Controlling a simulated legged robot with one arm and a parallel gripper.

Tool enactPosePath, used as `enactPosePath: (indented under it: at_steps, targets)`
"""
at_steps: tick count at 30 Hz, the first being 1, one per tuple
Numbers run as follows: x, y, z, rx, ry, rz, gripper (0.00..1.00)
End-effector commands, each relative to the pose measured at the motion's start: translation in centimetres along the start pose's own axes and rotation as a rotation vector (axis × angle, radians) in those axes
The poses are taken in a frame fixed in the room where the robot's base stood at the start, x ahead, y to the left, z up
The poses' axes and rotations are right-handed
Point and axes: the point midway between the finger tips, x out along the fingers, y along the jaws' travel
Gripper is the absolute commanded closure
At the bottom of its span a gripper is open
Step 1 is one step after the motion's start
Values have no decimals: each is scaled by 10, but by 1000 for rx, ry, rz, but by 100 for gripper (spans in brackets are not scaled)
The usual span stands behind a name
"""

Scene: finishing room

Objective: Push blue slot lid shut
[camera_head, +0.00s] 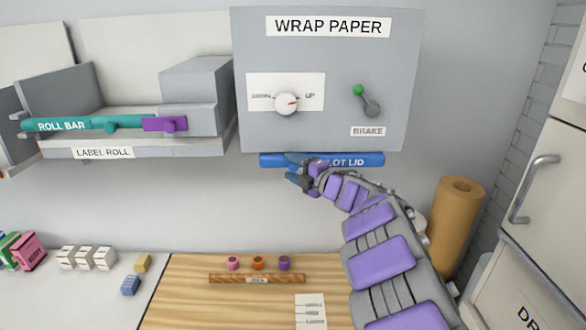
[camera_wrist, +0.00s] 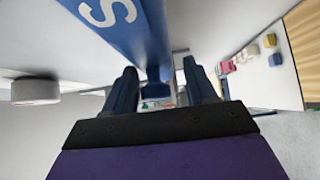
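The blue slot lid (camera_head: 350,160) is a long bar along the bottom edge of the grey wrap paper panel (camera_head: 325,60). Its label reads "LOT LID", with the first letter hidden behind my gripper. My gripper (camera_head: 292,168) is at the lid's left half, just in front of or under it. In the wrist view the lid (camera_wrist: 100,20) runs down from the top left with a white "S" on it. The two dark fingers of my gripper (camera_wrist: 160,72) are spread there. The lid's end shows beyond them; I cannot tell whether they touch it.
The panel carries a dial (camera_head: 287,103) and a green-tipped brake lever (camera_head: 368,98). The label roll shelf (camera_head: 190,147) with a teal roll bar (camera_head: 75,124) is at left. A brown paper roll (camera_head: 455,225) stands at right. A wooden board (camera_head: 200,305) lies below.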

Motion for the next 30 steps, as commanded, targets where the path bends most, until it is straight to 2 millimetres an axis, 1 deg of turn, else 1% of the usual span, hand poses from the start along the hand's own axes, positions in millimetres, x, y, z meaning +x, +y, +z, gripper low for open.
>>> enactPosePath:
  at_steps: [7, 11, 14, 16, 24, 30]
  targets:
    - [-3, 3, -3, -3, 2, 3, 44]
    - [-12, 2, -1, -3, -1, 2, 44]
    - [-27, 2, 0, -4, -4, 1, 44]
    - [-40, 1, -1, -4, -2, 3, 44]
    - [-101, -2, 2, -1, -5, 0, 44]
    - [-141, -2, 2, 0, -3, -1, 44]
